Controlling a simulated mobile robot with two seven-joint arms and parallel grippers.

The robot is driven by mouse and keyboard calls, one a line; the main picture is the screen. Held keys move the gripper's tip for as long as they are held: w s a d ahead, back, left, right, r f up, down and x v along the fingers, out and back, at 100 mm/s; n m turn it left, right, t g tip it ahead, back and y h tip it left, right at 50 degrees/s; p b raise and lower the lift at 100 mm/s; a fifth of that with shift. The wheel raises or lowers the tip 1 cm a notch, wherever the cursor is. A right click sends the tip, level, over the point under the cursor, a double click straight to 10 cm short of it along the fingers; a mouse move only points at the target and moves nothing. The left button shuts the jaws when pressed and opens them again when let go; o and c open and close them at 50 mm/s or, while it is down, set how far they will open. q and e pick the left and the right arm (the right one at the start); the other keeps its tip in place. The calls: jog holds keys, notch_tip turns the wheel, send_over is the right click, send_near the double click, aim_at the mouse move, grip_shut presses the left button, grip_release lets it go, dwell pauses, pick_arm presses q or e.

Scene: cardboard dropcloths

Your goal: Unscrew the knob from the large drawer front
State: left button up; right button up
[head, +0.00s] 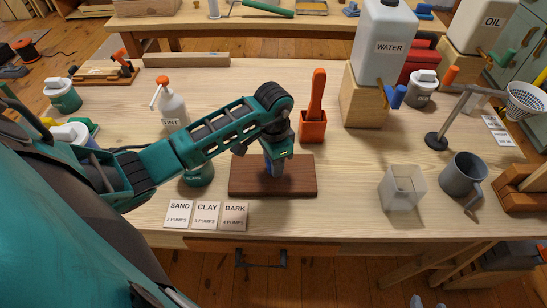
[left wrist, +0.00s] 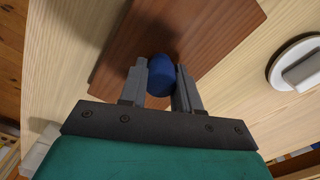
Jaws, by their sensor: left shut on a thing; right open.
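The large drawer front (head: 305,181) is a dark reddish-brown board lying flat near the bench's front edge. It also shows in the left wrist view (left wrist: 215,28). A round blue knob (left wrist: 161,75) stands on it. My left gripper (head: 275,187) points down over the board's middle. In the left wrist view my left gripper (left wrist: 161,80) is shut on the knob, with one finger on each side. In the head view the fingers mostly hide the knob. Two grey tips at the bottom edge appear to be my right gripper (head: 428,302), open and away from the board.
Label cards (head: 206,215) lie left of the board. A tint bottle (head: 172,108), an orange holder (head: 312,125) and a water jug (head: 385,45) stand behind it. A clear cup (head: 402,188) and a grey mug (head: 462,177) are at right. Bare bench lies between board and cup.

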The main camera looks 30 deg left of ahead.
dwell(0.4)
pick_arm(q)
jog(key=o, duration=1.1)
jog(key=shift+a, duration=0.1)
jog(key=shift+r, duration=0.1)
